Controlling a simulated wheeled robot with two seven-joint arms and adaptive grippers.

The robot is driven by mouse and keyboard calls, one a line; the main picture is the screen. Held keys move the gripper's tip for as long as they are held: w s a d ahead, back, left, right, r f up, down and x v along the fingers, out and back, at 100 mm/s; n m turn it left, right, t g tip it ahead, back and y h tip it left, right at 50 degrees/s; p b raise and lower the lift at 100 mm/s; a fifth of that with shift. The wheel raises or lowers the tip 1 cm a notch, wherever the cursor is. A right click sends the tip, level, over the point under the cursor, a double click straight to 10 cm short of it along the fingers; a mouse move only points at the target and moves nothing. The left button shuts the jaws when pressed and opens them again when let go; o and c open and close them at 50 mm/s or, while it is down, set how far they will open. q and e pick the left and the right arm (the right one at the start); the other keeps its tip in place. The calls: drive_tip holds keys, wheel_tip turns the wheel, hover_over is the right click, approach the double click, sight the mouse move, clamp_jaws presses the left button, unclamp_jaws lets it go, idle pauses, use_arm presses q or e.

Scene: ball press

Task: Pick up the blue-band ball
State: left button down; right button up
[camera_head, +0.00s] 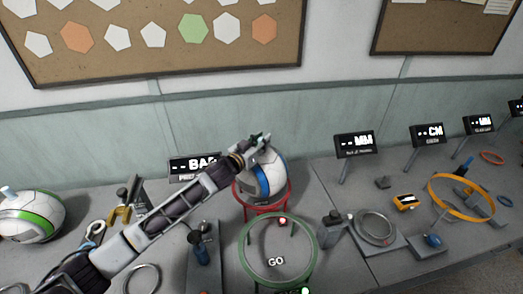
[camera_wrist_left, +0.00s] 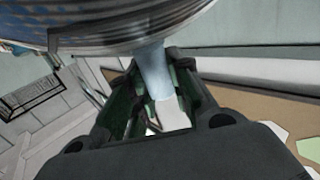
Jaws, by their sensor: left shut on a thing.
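The blue-band ball (camera_head: 262,174), white with a blue stripe, sits at the red ring stand (camera_head: 262,207); I cannot tell whether it still touches the ring. My left gripper (camera_head: 257,142) is at the top of the ball. In the left wrist view, the ball (camera_wrist_left: 130,28) fills the upper left, and a pale blue peg (camera_wrist_left: 155,68) on it lies between the fingers of my left gripper (camera_wrist_left: 160,90). The gripper is shut on this peg. My right gripper is not in view.
A green-band ball (camera_head: 32,215) with a pale peg lies at the far left. A green ring (camera_head: 241,247) stands in front of the red stand. A round metal plate (camera_head: 374,226) and an orange ring (camera_head: 432,197) are to the right. Small displays (camera_head: 355,145) line the back.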

use_arm(q)
drive_tip(key=shift+r, duration=1.9)
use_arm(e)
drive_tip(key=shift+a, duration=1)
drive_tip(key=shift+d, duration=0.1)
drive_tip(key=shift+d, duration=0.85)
